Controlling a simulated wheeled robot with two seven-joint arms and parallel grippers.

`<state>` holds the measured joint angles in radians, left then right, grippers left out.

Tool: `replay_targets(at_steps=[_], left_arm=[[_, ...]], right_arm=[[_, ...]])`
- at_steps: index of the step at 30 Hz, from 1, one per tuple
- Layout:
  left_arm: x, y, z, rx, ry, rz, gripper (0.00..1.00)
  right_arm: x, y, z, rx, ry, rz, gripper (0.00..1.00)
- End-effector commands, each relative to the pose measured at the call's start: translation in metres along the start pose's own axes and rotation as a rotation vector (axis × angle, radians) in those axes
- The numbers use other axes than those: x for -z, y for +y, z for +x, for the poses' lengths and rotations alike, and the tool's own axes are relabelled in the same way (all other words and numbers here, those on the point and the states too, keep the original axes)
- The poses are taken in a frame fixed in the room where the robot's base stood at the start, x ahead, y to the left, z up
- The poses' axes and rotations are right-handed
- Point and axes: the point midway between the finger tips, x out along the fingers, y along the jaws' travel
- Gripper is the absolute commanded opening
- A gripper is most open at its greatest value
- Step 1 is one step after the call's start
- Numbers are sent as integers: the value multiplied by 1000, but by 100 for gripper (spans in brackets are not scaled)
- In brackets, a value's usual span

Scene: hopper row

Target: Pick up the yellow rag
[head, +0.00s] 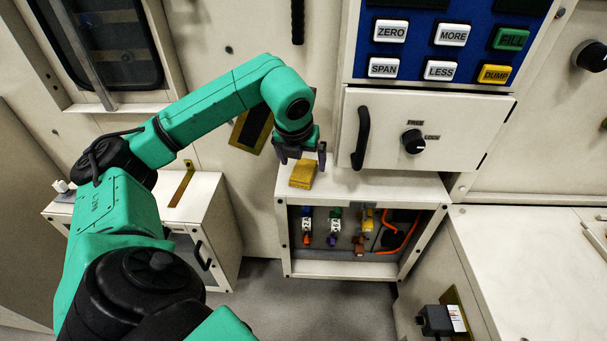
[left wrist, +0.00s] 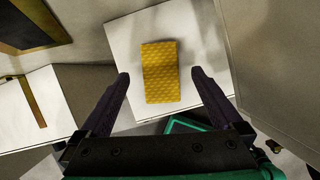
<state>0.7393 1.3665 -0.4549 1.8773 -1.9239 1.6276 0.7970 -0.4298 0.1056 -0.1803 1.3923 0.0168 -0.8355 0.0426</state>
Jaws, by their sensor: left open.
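The yellow rag (head: 303,174) is a small folded rectangle lying on the left part of the top of a low white cabinet (head: 385,186). In the left wrist view the rag (left wrist: 160,72) shows a quilted texture and lies on the white top, between and beyond my fingertips. My left gripper (head: 302,155) is open and empty, close above the rag in the head view. In the left wrist view its two dark fingers (left wrist: 160,75) stand apart on either side of the rag without visibly touching it. My right gripper is not in view.
A white door with a black handle (head: 361,137) and a knob (head: 412,141) stands right of my left gripper. Labelled buttons (head: 441,70) are above it. The cabinet's open front shows coloured connectors (head: 332,228). Another white box (head: 205,195) stands left.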

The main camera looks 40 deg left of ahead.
Motion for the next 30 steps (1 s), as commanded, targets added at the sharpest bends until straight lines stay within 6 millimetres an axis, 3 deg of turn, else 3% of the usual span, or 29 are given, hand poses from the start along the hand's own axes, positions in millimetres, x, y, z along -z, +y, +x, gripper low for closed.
replay_targets(at_steps=[4, 23, 24, 25, 30], left_arm=[[1, 0, 23, -1, 2, -1, 100], [2, 0, 29, 1, 0, 0, 100], [2, 0, 29, 1, 0, 0, 96], [2, 0, 28, 1, 0, 0, 85], [2, 0, 28, 1, 0, 0, 20]], right_arm=[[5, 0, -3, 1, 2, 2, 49], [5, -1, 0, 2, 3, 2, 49], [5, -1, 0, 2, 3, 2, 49], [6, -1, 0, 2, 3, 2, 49], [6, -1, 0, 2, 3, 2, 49]])
